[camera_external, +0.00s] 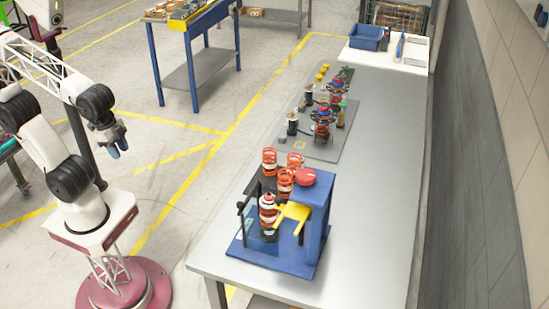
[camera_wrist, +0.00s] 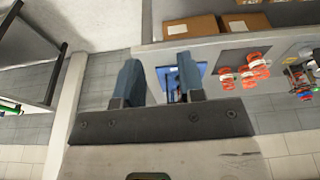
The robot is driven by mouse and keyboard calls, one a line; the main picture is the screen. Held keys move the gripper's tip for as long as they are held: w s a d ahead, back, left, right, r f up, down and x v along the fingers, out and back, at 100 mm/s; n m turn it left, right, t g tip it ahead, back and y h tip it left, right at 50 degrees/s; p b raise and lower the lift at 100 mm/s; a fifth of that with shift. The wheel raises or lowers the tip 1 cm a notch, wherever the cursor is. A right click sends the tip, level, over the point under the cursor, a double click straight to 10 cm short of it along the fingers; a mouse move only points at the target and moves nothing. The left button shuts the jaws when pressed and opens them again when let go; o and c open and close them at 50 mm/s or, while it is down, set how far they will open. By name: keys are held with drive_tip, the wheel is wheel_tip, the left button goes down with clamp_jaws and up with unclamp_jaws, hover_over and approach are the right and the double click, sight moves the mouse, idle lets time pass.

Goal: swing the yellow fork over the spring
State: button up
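The yellow fork (camera_external: 293,212) juts from a blue post (camera_external: 313,232) on the fixture's blue base (camera_external: 247,246). A red-orange and white spring (camera_external: 268,210) stands upright on that base, just left of the fork. The fork appears beside the spring, but I cannot tell whether its prongs overlap it. My gripper (camera_external: 113,148) is at the left, well away from the table, with fingers pointing down. In the wrist view my gripper (camera_wrist: 160,82) is open and empty. Part of the blue fixture (camera_wrist: 175,82) shows between its fingers; the fork cannot be made out there.
Several orange springs (camera_external: 270,161) stand behind the fixture on a dark plate. A red round knob (camera_external: 305,177) tops the blue post. A clear panel stands at the fixture's left front. More assemblies (camera_external: 322,122) stand farther back. The grey table (camera_external: 370,220) is clear to the right.

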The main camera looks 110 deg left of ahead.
drive_tip(key=w+r+n, duration=0.2)
drive_tip(key=w+r, duration=0.3)
drive_tip(key=w, duration=0.9)
drive_tip(key=n+y, duration=0.3)
drive_tip(key=n, duration=0.2)
approach(278, 198)
drive_tip(key=f, duration=0.1)
drive_tip(key=shift+s+a+f+n+t, duration=0.15)
drive_tip(key=shift+a+n+t, duration=0.15)
drive_tip(key=shift+t, duration=0.2)
drive_tip(key=shift+f, duration=0.15)
drive_tip(key=shift+x, duration=3.8)
clamp_jaws()
